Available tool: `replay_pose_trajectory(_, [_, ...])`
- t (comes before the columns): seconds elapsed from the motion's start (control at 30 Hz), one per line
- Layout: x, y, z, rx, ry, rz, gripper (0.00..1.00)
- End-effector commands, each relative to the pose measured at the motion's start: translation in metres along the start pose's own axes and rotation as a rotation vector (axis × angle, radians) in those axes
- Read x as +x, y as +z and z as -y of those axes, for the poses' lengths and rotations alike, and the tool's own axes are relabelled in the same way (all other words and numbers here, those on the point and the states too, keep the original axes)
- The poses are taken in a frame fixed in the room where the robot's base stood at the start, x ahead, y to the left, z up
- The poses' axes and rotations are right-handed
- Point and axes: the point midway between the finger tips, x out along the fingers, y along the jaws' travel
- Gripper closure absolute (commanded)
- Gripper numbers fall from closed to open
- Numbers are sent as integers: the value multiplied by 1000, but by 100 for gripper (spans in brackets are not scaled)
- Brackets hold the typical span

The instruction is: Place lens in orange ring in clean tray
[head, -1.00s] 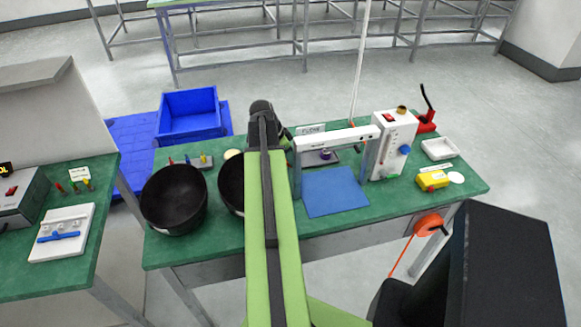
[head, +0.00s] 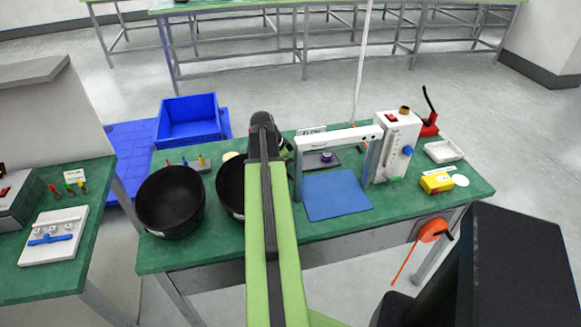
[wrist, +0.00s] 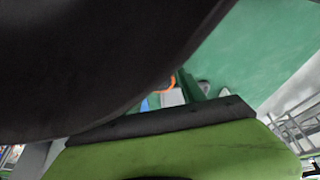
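My gripper (head: 286,146) is at the far end of my green arm, over the back of the green table; the arm hides most of it, and its fingers cannot be made out. In the wrist view a small orange curved edge (wrist: 172,83) shows beside a pale grey piece; a dark shape covers most of the rest. I cannot tell whether this is the lens's orange ring or whether it is held. A small sign (head: 311,131), too blurred to read surely, stands behind a dark tray (head: 312,168) with a purple-topped item.
A white gantry (head: 338,139) spans the dark tray behind a blue mat (head: 337,197). Two black bowls, one here (head: 170,203), stand left. A white instrument (head: 397,130), yellow box (head: 436,183) and white tray (head: 444,151) are right. An orange reel (head: 433,230) hangs at the front edge.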

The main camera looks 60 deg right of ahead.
Motion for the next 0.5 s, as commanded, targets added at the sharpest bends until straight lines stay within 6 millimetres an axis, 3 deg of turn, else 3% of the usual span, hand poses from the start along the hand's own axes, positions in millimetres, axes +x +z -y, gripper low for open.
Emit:
replay_pose_trajectory(0.27, [-14,-3,-2,0,5,1,40])
replay_pose_trajectory(0.5, [-65,-5,-2,-1,4,1,40])
